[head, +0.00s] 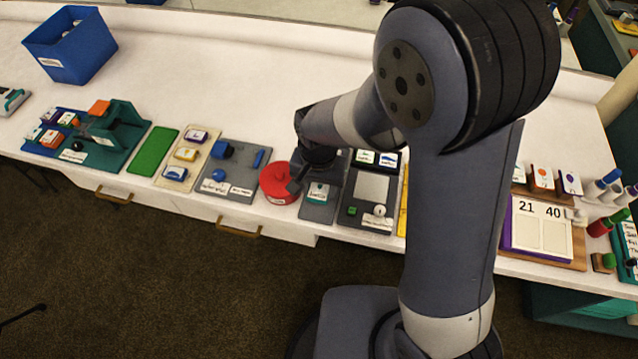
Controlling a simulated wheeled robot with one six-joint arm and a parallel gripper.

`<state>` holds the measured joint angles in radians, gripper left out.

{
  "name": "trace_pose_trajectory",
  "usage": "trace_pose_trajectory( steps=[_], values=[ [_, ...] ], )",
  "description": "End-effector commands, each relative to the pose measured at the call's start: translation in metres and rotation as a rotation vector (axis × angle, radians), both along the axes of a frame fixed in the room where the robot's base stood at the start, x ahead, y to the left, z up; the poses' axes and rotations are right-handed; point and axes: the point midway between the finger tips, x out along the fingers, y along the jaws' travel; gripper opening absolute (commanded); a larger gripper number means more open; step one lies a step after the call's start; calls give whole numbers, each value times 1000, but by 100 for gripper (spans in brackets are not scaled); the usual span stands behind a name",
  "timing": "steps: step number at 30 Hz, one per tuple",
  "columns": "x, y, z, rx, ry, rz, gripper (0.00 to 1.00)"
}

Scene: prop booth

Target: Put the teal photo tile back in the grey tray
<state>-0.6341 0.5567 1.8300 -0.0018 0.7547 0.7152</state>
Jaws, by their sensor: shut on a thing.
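The teal photo tile (318,192), a small teal-edged card with a white face, shows just below my gripper in the head view. It is over the front part of a grey tray (317,213). My gripper (308,184) reaches down here from the right and is shut on the tile. A dark finger shows left of the tile, by the right edge of a round red tub (274,186). The other finger and the exact grip are hidden by the wrist. I cannot tell whether the tile touches the tray floor.
Left of the red tub is a grey board (240,178) with blue pieces, then a green mat (152,150). Close on the right is another grey board (350,213) with a green cube and a white knob. A blue bin (70,45) stands far left. The table behind is mostly clear.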

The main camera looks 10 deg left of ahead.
Motion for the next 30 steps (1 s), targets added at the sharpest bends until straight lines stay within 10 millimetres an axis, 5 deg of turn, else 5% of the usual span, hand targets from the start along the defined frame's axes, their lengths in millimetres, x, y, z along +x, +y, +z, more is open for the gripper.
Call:
trace_pose_trajectory(
  steps=[15, 30],
  values=[
    [0, 0, -48, 0, 0, 1, 22],
    [0, 0, -51, 0, 0, 1, 22]
  ],
)
